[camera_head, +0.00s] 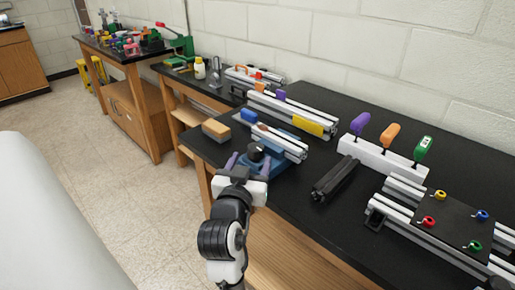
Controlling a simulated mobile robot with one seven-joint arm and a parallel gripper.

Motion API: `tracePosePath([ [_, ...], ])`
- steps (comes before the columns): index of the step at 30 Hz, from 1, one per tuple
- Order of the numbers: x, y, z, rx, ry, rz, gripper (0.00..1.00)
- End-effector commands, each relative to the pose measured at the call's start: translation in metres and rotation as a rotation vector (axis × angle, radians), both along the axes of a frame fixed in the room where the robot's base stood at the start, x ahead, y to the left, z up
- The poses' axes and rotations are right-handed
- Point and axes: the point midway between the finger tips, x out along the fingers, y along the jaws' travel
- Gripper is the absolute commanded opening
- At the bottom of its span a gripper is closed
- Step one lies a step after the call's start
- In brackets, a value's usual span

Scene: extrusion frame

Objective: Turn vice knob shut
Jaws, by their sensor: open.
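A blue vice (268,165) stands near the front left edge of the black bench. A dark round knob (256,152) sits at its near side. A grey extrusion bar (280,141) lies across the top of the vice. My gripper (247,161) is open, with its two purple-grey fingers on either side of the knob in the picture. I cannot tell whether the fingers touch the knob. My wrist and fingers hide the lower front of the vice.
A tan block (216,130) lies left of the vice. A black bar (334,177) lies to its right. A white rack with purple, orange and green-handled tools (380,157) stands behind. A plate with coloured knobs (453,219) sits at right. The bench (300,205) is clear between vice and black bar.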

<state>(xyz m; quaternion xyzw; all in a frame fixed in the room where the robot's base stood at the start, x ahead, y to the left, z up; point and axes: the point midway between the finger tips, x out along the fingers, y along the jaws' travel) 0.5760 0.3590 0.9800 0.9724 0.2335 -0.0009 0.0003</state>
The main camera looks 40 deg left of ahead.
Motion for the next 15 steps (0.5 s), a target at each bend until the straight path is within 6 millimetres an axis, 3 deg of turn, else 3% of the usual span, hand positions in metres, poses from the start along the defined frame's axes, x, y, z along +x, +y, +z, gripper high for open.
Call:
tracePosePath([
  [6,0.041,0.021,0.004,-0.001,0.0,-0.001,0.61],
  [15,0.07,0.036,0.002,0.0,-0.001,0.0,0.61],
])
